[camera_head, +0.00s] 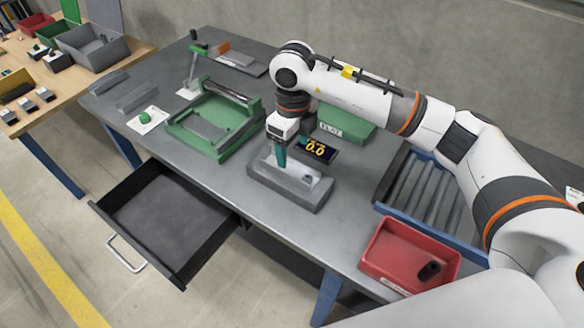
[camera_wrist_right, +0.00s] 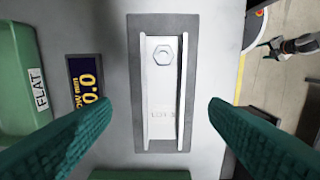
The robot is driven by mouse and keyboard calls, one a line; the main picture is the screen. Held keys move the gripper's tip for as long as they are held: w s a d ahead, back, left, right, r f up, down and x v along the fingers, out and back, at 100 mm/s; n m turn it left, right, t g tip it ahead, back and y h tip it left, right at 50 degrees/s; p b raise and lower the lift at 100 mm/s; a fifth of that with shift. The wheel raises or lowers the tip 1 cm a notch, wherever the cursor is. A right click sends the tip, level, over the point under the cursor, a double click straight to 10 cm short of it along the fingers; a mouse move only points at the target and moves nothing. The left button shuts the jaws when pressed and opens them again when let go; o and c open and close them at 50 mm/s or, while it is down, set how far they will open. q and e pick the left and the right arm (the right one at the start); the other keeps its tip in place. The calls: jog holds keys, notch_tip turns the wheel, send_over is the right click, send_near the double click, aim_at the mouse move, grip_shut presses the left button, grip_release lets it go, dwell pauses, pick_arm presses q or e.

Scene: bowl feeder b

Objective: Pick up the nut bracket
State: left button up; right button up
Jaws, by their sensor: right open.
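The nut bracket (camera_wrist_right: 162,95) is a pale metal channel with raised side walls and a hex nut near its upper end in the right wrist view. It lies in a grey fixture block (camera_wrist_right: 190,30), which the head view shows on the bench (camera_head: 268,184). My right gripper (camera_wrist_right: 160,108) is open above it, one teal finger on each side, with visible gaps to the bracket. In the head view the right gripper (camera_head: 281,157) points down over the fixture and hides part of the bracket. A small dark-and-teal piece at the wrist view's upper right may be my left gripper (camera_wrist_right: 288,46).
A display reading 0.0 (camera_head: 318,149) and a green FLAT box (camera_head: 350,126) stand behind the fixture. A green frame (camera_head: 213,146) is to the left. A red bin (camera_head: 385,262) and roller tray (camera_head: 381,197) are to the right. An open drawer (camera_head: 180,262) juts out in front.

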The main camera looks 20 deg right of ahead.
aim_at(292, 173)
jog(key=shift+s+f+p, duration=0.1)
jog(key=shift+f+p, duration=0.25)
jog(key=shift+f, duration=0.25)
notch_tip(292, 173, down, 4)
jog(key=shift+a+r+p, duration=0.15)
jog(key=shift+r+p, duration=0.05)
jog(key=shift+p, duration=0.4)
jog(key=shift+f, duration=0.4)
jog(key=shift+c, duration=0.3)
